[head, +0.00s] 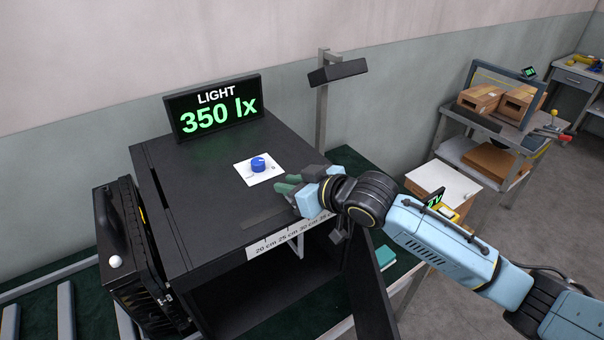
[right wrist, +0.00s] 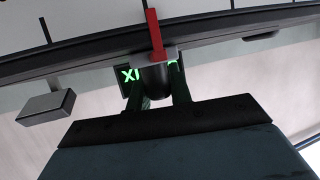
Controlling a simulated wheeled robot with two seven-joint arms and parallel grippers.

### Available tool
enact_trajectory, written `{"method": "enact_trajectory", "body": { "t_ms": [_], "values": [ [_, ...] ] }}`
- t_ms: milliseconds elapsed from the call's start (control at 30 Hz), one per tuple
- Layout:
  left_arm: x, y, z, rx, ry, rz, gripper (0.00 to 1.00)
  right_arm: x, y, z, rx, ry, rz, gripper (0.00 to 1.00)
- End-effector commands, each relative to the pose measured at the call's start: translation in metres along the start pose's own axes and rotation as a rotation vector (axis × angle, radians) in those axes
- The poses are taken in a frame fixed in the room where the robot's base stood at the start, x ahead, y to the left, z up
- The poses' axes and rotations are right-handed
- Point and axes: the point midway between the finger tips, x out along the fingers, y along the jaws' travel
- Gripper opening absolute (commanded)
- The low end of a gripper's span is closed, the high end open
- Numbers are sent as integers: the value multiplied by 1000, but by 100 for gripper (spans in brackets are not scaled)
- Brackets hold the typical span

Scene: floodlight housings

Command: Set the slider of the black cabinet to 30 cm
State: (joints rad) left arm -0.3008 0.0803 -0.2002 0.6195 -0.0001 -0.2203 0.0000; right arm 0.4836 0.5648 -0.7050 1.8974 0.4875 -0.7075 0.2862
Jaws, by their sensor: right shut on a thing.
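The black cabinet (head: 210,203) stands on the bench with its front open. A white scale strip (head: 290,234) along its top front edge reads 20 cm, 25 cm, 30 cm and on to the right. My right gripper (head: 288,186) is at the top front edge, near the right end of the strip, and hides the slider there. In the right wrist view the gripper (right wrist: 158,88) is shut on the slider's dark handle (right wrist: 153,76). The slider's red pointer (right wrist: 155,35) lies across the scale between marks; no number is readable there. My left gripper is not in view.
A display (head: 212,107) on the cabinet reads LIGHT 350 lx. A blue knob (head: 259,164) sits on a white plate on top. A black case (head: 140,255) stands at the left, a lamp post (head: 322,115) behind. A dark open door panel (head: 368,285) stands below my right arm.

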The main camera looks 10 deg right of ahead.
Motion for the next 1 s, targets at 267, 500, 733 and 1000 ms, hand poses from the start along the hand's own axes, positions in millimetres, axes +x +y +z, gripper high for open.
{"method": "enact_trajectory", "body": {
  "t_ms": [267,500,733,1000],
  "values": [
    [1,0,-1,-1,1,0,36,0,0,0,1,0,1,27],
    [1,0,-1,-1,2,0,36,0,1,0,0,1,1,43],
    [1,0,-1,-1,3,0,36,-3,1,0,0,1,1,43],
    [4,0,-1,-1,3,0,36,-43,1,2,-2,0,2,43]
  ]
}}
